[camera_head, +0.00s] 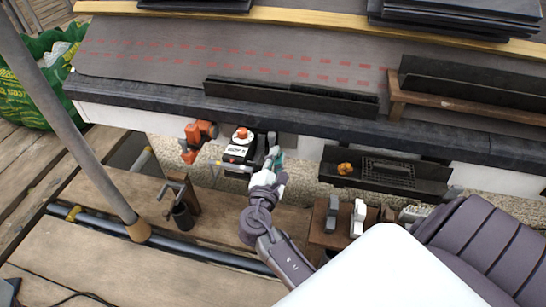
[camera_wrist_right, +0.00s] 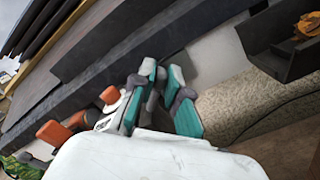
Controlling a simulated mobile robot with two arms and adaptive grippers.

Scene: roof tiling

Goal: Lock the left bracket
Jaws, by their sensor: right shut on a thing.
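My right gripper (camera_head: 273,158) is at the right side of a white-and-black device with an orange knob (camera_head: 240,146), below the roof's front edge. This device looks like the left bracket, but I cannot be sure. In the right wrist view, the teal-padded fingers of my right gripper (camera_wrist_right: 168,92) are shut on a small part beside the device. The fingers mostly hide this part, so I cannot tell its shape or whether the bracket is locked. An orange clamp-like tool (camera_head: 197,140) is just left of the device. My left gripper is not in view.
The dark roof edge (camera_head: 300,122) runs above the gripper. A black tray (camera_head: 415,180) with an orange item is to the right. A grey pole (camera_head: 75,130) stands at the left. A black cup (camera_head: 182,215) holds a tool. Wooden planks (camera_head: 110,245) lie below, partly clear.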

